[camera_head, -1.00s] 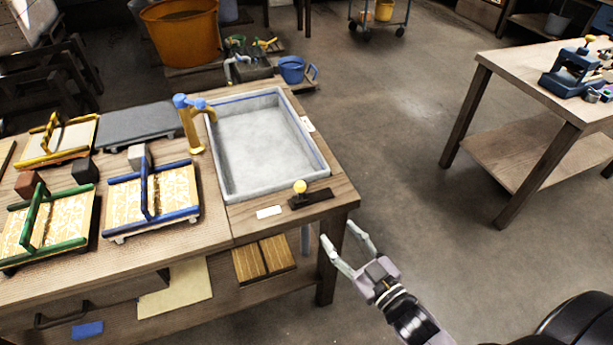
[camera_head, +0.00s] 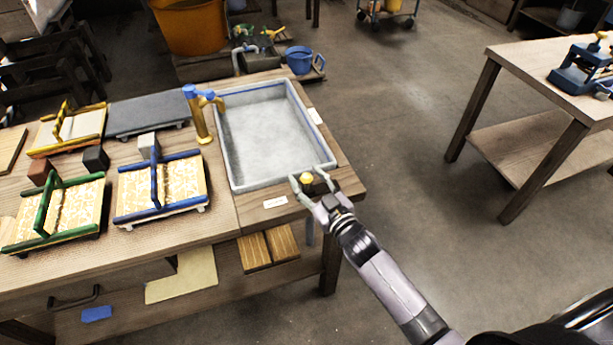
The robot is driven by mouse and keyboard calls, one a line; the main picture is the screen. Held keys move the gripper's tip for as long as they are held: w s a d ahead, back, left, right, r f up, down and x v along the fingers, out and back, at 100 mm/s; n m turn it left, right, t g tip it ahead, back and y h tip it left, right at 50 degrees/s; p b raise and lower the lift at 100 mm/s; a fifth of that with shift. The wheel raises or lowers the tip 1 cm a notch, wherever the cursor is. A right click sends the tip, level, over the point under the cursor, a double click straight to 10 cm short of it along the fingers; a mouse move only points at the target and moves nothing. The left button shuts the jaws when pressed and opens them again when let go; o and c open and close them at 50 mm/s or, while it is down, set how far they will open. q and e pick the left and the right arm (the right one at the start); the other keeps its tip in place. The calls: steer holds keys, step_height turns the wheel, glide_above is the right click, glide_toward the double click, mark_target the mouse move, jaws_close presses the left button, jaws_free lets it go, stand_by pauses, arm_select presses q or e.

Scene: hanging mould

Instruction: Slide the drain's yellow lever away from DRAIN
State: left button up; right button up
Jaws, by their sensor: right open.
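The drain's yellow lever knob (camera_head: 306,179) stands at the front right corner of the grey basin (camera_head: 232,170), on the wooden table. My right gripper (camera_head: 306,173) is open, with one finger on each side of the knob. I cannot tell whether the fingers touch it. The gripper hides most of the lever's dark base plate. A small white label (camera_head: 275,202) lies left of the knob; its print is too small to read. My left gripper is out of view.
A yellow and blue tap (camera_head: 200,115) stands at the basin's left edge. Mould frames with blue (camera_head: 158,212), green (camera_head: 52,238) and yellow (camera_head: 68,146) parts fill the left of the table. A second white label (camera_head: 315,116) is on the right rim.

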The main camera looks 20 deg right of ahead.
steer(key=shift+w+a, duration=0.1)
steer(key=shift+w, duration=0.3)
jaws_close()
stand_by(0.4)
